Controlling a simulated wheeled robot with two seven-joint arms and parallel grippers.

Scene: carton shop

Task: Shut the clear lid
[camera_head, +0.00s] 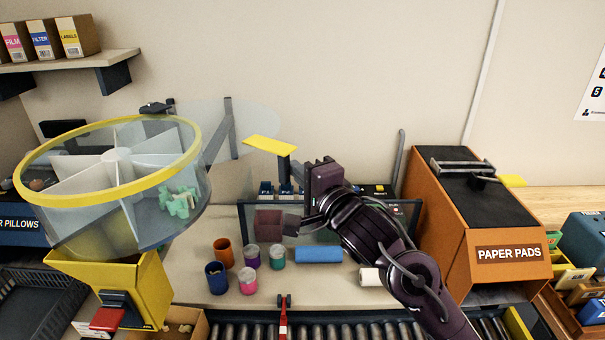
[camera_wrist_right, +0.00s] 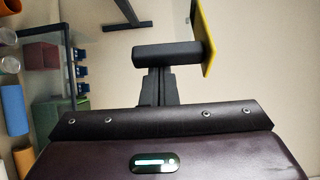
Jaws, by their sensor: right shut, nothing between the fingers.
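The clear lid (camera_head: 250,122) is a faint see-through disc, raised behind the clear drum (camera_head: 150,215) and leaning toward the wall. The drum has a yellow rim and white dividers, and its top is uncovered. My right gripper (camera_head: 301,192) is right of the drum and lid, shut and empty. Just ahead of it is a dark post (camera_head: 285,168) with a yellow plate (camera_head: 269,145) on top. The right wrist view shows the post (camera_wrist_right: 165,53) close to the shut fingers (camera_wrist_right: 160,82); I cannot tell whether they touch. My left gripper is out of view.
An orange paper pads box (camera_head: 497,252) stands at the right. A roller conveyor (camera_head: 345,331) runs along the front.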

